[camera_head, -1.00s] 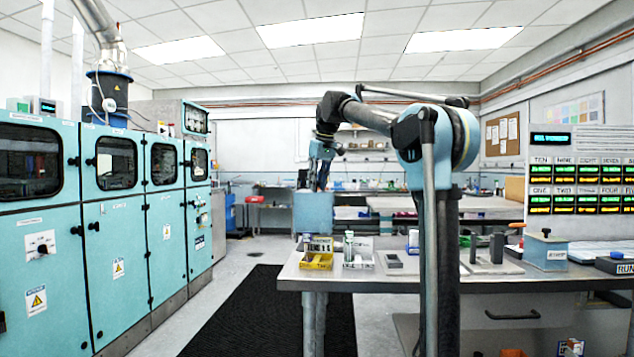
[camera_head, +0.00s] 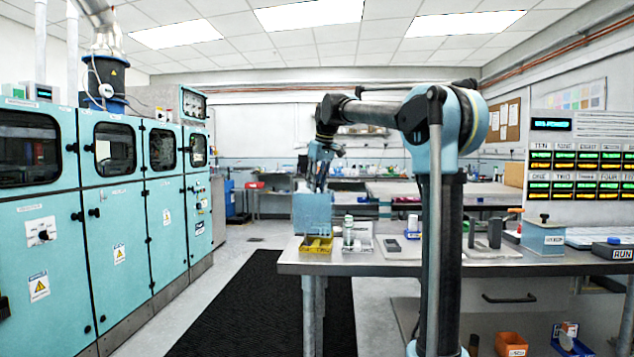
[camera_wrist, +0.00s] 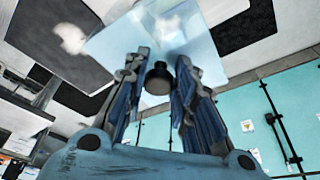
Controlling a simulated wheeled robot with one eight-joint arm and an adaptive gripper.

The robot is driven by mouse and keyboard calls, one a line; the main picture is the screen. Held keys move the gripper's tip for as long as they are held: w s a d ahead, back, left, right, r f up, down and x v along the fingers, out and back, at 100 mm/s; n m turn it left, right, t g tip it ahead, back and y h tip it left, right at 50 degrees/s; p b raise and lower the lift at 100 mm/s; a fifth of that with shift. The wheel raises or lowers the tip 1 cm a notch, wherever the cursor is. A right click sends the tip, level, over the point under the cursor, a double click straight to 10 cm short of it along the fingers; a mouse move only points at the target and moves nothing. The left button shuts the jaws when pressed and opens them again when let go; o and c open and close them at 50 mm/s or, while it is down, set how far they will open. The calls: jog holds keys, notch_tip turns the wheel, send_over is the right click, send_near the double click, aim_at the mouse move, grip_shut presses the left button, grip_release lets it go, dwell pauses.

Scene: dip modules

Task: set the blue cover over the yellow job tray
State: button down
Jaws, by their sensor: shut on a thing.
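The blue cover (camera_head: 312,213) is a pale, see-through box hanging upright from my gripper (camera_head: 320,188). In the wrist view my gripper (camera_wrist: 160,85) has its two fingers around the cover's dark knob (camera_wrist: 158,78), with the pale cover (camera_wrist: 205,50) beyond them. The yellow job tray (camera_head: 318,246) sits at the left front corner of the bench. The cover's lower edge shows directly above the tray in the head view and hides its back part. I cannot tell whether they touch.
On the bench (camera_head: 400,266), a white tray with upright cylinders (camera_head: 348,236) stands close right of the yellow tray. Further right are a small grey block (camera_head: 392,245), dark upright blocks (camera_head: 487,235) and a blue box with a knob (camera_head: 544,240). Floor left of the bench is clear.

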notch_tip(320, 180, down, 7)
dwell(1.1)
jog(key=shift+f, duration=0.1)
jog(key=c, duration=1.2)
grip_release()
jog(key=shift+c, duration=0.2)
jog(key=shift+r, duration=3.5)
jog(key=shift+d, duration=0.1)
